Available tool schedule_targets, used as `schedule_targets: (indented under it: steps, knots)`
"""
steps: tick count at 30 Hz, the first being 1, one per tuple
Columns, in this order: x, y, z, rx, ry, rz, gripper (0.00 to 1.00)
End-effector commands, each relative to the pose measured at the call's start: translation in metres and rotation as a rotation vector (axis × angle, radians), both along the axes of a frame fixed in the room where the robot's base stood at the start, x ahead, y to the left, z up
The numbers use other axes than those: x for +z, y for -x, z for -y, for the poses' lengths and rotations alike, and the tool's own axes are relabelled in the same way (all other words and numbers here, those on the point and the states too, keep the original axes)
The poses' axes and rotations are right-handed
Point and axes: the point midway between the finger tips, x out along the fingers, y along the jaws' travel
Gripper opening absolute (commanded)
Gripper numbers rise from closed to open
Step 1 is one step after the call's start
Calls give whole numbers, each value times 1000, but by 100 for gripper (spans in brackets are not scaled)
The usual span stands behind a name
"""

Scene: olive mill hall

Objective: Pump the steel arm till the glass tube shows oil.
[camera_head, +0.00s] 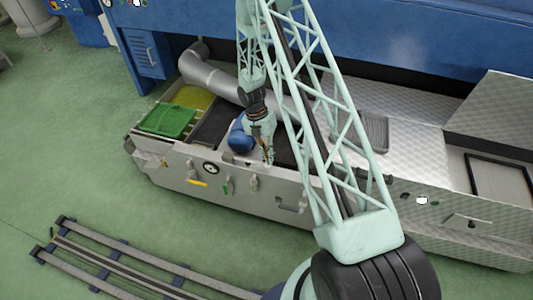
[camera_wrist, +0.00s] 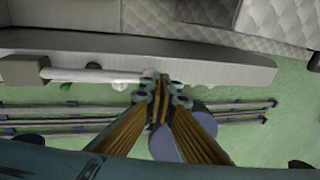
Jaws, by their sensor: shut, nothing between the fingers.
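In the wrist view a pale steel arm (camera_wrist: 95,75) runs sideways from a grey block (camera_wrist: 25,71) along the machine's front wall. Its right end is at my gripper's fingertips (camera_wrist: 161,84); I cannot tell whether they touch. My gripper is shut with nothing held. In the head view my gripper (camera_head: 268,155) hangs at the top edge of the front wall, and the steel arm is not clear there. A small green upright fitting (camera_head: 227,187) is on the front wall, but I cannot tell whether it is the glass tube. No oil level is readable.
The long steel machine (camera_head: 330,200) carries a round gauge (camera_head: 211,168), a yellow handle (camera_head: 197,182) and a green tray (camera_head: 168,120). A blue rounded part (camera_head: 241,134) stands behind my gripper. Rails (camera_head: 120,262) lie on the open green floor in front.

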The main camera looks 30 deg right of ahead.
Motion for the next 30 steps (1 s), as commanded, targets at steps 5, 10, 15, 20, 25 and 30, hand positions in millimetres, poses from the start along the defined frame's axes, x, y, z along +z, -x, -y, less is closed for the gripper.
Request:
schedule_targets:
  steps: [5,10,15,20,25,30]
  knots:
    - [-11,3,2,1,0,-1,0]
    - [-13,4,2,1,0,-3,0]
    - [-14,5,2,0,-1,-5,0]
    - [-14,6,2,0,-2,-6,0]
    - [-9,6,2,0,-2,-6,0]
    - [3,4,3,2,-1,-2,0]
